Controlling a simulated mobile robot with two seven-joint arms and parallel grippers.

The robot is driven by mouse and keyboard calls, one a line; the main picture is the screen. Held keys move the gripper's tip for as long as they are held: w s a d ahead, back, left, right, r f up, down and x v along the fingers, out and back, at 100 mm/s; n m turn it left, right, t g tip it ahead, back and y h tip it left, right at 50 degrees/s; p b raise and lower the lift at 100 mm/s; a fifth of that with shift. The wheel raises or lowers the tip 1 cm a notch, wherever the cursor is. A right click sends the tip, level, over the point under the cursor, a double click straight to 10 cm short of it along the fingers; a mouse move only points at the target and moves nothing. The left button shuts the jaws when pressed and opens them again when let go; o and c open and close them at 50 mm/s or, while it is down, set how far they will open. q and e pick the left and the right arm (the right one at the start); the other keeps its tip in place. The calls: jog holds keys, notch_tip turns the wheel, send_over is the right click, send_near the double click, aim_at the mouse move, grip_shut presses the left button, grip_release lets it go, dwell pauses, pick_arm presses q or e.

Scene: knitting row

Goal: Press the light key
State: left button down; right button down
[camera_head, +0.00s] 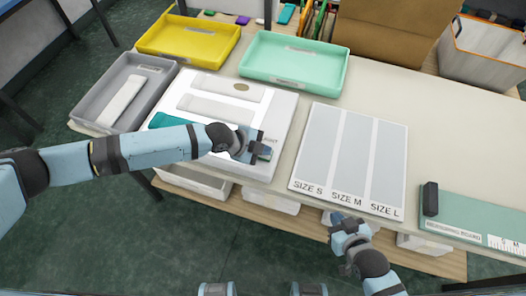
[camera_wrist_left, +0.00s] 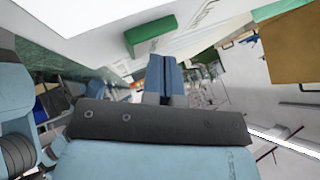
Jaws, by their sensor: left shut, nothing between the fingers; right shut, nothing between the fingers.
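A white machine or board (camera_head: 282,110) lies on the table with pale strips and a small brown oval on it. A teal strip (camera_head: 168,120) on it runs partly behind my left arm. My left gripper (camera_head: 262,150) is shut and empty over its front right part. In the left wrist view my shut blue fingers (camera_wrist_left: 166,75) are near a green block (camera_wrist_left: 147,33) on a white surface. I cannot make out a light key; it may be hidden by my left gripper. My right gripper (camera_head: 343,221) is shut and empty at the table's front edge.
A dark block (camera_head: 430,198) stands by a green mat (camera_head: 475,216).

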pick_arm(q)
jog(key=shift+r, duration=0.45)
dwell(0.4)
jog(key=shift+r+p, duration=2.35)
jog(key=shift+r, duration=0.7)
